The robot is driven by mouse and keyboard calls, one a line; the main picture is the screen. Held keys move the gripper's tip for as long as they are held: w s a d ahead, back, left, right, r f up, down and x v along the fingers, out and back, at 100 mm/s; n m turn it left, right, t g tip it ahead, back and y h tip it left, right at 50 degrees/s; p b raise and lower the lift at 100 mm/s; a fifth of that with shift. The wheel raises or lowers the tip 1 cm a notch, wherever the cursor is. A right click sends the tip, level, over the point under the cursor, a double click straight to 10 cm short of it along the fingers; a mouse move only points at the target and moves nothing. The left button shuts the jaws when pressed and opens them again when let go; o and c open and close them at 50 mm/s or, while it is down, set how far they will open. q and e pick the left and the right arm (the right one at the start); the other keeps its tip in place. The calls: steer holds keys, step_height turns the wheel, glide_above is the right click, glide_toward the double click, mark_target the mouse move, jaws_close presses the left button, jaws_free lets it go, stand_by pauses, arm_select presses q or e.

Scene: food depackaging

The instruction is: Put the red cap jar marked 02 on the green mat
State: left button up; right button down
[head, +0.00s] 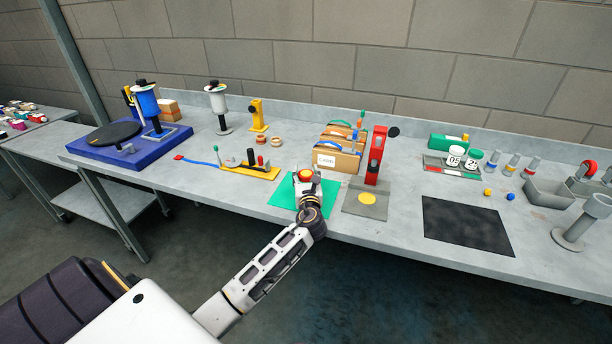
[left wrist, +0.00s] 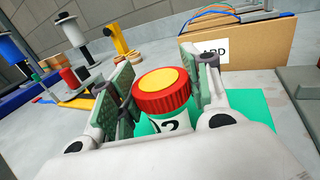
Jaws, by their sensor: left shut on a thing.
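The red cap jar (left wrist: 163,97) has a red cap with a yellow top and a white body; the label, partly hidden, shows a 2. My left gripper (head: 306,178) is shut on this jar, with a finger on each side of it. The jar is over the green mat (head: 283,196), which also shows around it in the left wrist view (left wrist: 252,103). The jar's bottom is hidden by my gripper, so I cannot tell whether it touches the mat. My right gripper is not in view.
A cardboard box (head: 337,160) stands just behind the mat. A red press on a grey base (head: 365,203) is close on its right, and a yellow rack (head: 248,172) is on its left.

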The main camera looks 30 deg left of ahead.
arm_select(q)
steer(key=o, duration=1.1)
steer(key=shift+f, duration=0.1)
steer(key=shift+b+v, duration=0.5)
steer(key=shift+v, duration=5.5)
